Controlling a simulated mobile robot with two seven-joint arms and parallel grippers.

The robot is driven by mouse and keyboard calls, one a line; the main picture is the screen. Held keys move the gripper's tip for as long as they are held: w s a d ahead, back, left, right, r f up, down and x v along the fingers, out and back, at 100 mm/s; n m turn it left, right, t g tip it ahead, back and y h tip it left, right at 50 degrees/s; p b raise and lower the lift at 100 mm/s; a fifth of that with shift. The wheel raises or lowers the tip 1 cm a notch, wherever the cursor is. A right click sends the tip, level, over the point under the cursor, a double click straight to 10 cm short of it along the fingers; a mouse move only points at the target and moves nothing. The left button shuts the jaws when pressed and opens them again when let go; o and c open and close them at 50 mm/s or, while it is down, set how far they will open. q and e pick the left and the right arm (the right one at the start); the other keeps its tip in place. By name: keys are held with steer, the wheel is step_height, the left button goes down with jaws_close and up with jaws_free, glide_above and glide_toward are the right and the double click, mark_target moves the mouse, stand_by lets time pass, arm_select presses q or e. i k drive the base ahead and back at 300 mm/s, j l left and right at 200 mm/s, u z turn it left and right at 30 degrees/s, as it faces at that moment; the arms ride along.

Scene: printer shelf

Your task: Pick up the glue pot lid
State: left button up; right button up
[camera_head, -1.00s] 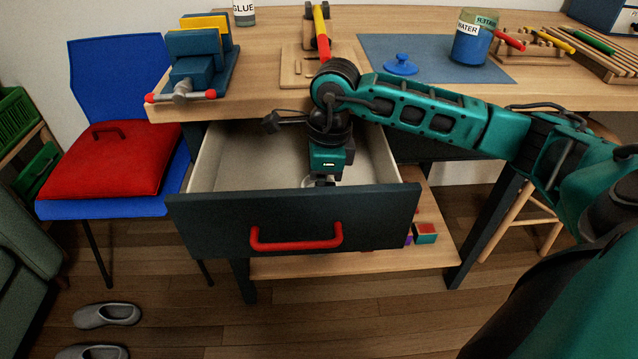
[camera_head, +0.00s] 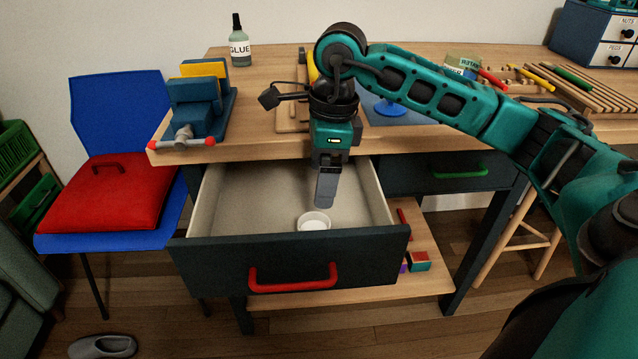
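A blue lid with a round knob (camera_head: 390,109) lies on the blue mat on the bench, partly behind my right arm. A bottle labelled GLUE (camera_head: 239,46) with a dark narrow top stands at the back left of the bench. A small round white dish (camera_head: 314,221) sits in the open drawer, near its front. My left gripper is out of view.
The open drawer (camera_head: 288,263) has a red handle and juts out from the bench (camera_head: 270,75). A blue vise (camera_head: 197,105) stands at the bench's left corner. A partly hidden jar (camera_head: 462,63) and wooden racks with tools stand at the right.

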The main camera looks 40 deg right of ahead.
mark_target(388, 109)
steer(key=k, duration=1)
